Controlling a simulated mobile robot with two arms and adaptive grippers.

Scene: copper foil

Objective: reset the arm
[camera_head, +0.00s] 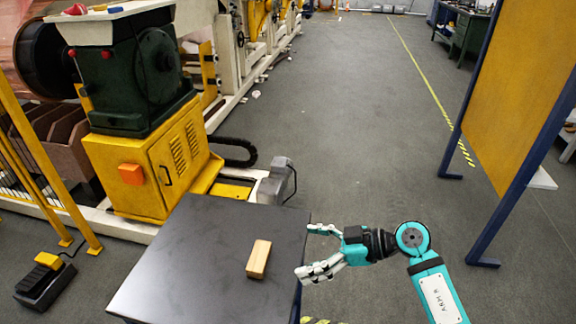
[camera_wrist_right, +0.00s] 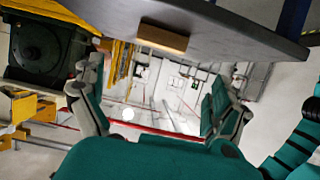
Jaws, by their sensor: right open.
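My right gripper (camera_head: 318,250) is open and empty at the right edge of a dark table, its fingers pointing left toward the table. In the right wrist view its two fingers (camera_wrist_right: 160,105) stand wide apart with nothing between them. A wooden block (camera_head: 259,259) lies on the dark tabletop (camera_head: 190,250), a short way left of the fingertips and apart from them. The block also shows in the right wrist view (camera_wrist_right: 163,38), near the table's edge. My left gripper is not in view.
A yellow and green machine (camera_head: 150,150) stands behind the table at the left. A yellow board in a blue frame (camera_head: 525,90) stands at the right. A foot pedal (camera_head: 45,280) lies on the floor at the lower left. The grey floor aisle (camera_head: 340,130) ahead is clear.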

